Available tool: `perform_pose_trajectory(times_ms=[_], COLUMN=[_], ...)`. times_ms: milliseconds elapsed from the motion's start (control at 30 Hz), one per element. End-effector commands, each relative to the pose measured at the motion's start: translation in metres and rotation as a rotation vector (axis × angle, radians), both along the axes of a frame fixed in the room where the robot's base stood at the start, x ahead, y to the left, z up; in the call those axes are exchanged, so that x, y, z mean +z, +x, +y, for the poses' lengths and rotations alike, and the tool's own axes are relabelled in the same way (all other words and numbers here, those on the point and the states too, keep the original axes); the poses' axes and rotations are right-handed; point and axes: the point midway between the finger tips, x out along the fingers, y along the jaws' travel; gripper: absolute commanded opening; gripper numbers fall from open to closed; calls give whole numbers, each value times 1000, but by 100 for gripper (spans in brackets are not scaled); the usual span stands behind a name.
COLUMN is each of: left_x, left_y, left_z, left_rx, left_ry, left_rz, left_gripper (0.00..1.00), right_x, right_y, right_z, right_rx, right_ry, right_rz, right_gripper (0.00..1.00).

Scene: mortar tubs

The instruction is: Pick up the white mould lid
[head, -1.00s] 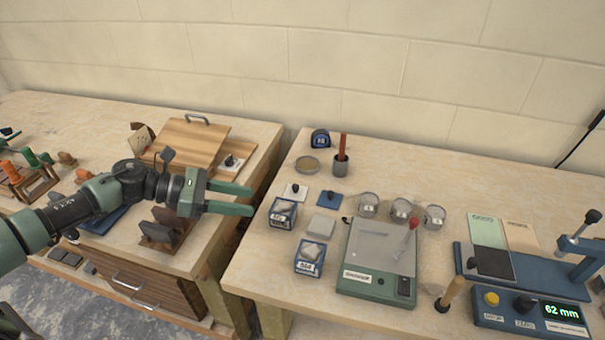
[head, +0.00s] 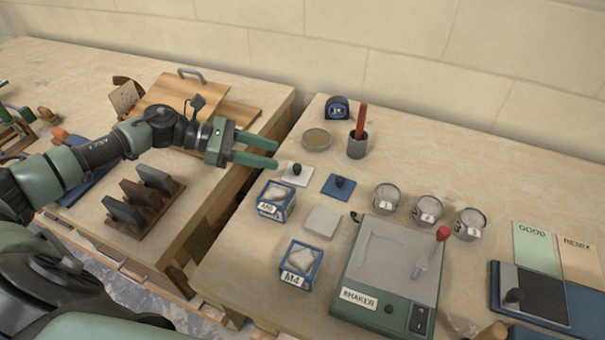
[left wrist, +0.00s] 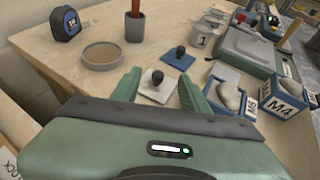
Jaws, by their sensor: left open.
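The white mould lid (head: 303,178) is a flat white square with a dark round knob, lying on the right bench behind the M6 mould. My left gripper (head: 277,155) is open and empty, its fingertips just left of and above the lid. In the left wrist view the white lid (left wrist: 150,94) shows between the two green fingers (left wrist: 158,88), with its knob towards the far side. A blue mould lid (head: 332,190) with a similar knob lies to its right; it also shows in the left wrist view (left wrist: 184,62). My right gripper is not in view.
The M6 mould (head: 268,211) and M4 mould (head: 290,277) stand in front of the lids. A shallow round dish (head: 317,141), a tape measure (head: 337,109) and a grey cup (head: 356,149) stand behind. The shaker (head: 350,317) is at right. A gap separates the two benches.

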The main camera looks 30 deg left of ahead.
Motion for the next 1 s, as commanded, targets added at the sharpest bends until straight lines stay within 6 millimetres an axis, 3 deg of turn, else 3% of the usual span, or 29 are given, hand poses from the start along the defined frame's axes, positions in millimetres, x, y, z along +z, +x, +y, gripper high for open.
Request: perform_pose_trajectory(times_ms=[33,133,367,700,1000], left_x=[-8,-10,-17,-44,-49], left_y=[0,2,12,27,28], left_z=[0,-3,-23,-58,-62], left_rx=[0,0,0,1,0], left_ry=[0,-1,-3,-2,0], left_rz=[0,0,-1,-2,0], left_gripper=[45,45,45,45,45], right_x=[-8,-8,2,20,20], right_y=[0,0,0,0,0], right_z=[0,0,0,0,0], right_rx=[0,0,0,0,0], right_ry=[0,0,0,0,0], right_rz=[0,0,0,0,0], right_gripper=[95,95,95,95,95])
